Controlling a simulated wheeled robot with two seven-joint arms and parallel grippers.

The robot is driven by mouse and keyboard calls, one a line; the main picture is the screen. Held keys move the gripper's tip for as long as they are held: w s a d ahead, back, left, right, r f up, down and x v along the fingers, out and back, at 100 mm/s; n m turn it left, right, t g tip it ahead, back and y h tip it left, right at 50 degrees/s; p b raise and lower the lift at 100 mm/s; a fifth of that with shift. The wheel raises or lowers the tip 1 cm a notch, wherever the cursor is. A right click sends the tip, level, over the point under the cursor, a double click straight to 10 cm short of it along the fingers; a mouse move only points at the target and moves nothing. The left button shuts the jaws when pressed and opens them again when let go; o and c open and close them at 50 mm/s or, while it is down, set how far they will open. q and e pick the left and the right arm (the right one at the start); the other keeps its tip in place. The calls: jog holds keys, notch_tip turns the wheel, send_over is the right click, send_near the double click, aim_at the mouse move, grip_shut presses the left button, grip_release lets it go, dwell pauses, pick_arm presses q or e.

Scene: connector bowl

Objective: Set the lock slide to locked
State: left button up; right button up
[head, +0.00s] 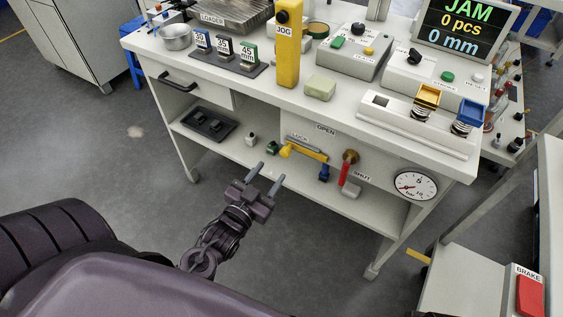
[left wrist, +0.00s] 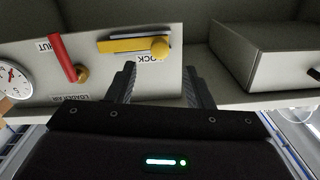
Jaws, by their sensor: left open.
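The lock slide is a yellow bar on a grey rail (head: 310,153) with a round yellow knob (head: 286,151) at its left end, on the bench's lower front panel. The LOCK label (head: 299,137) is just above the knob end. In the left wrist view, which is upside down, the slide (left wrist: 125,45) and its knob (left wrist: 160,47) lie beyond the fingers. My left gripper (head: 268,174) is open and empty, in front of the panel and a little below left of the knob, apart from it. My right gripper is not in view.
Right of the slide are a red-handled valve (head: 346,168) and a round pressure gauge (head: 416,186). A black tray (head: 209,124) and small parts are on the lower shelf to the left. A drawer (head: 190,90) is above. The floor before the bench is clear.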

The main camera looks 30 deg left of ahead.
aim_at(283, 155)
pick_arm(q)
jog(key=w, duration=0.7)
jog(key=shift+w+b, duration=0.1)
jog(key=shift+b, duration=0.3)
jog(key=shift+c, duration=0.5)
grip_shut()
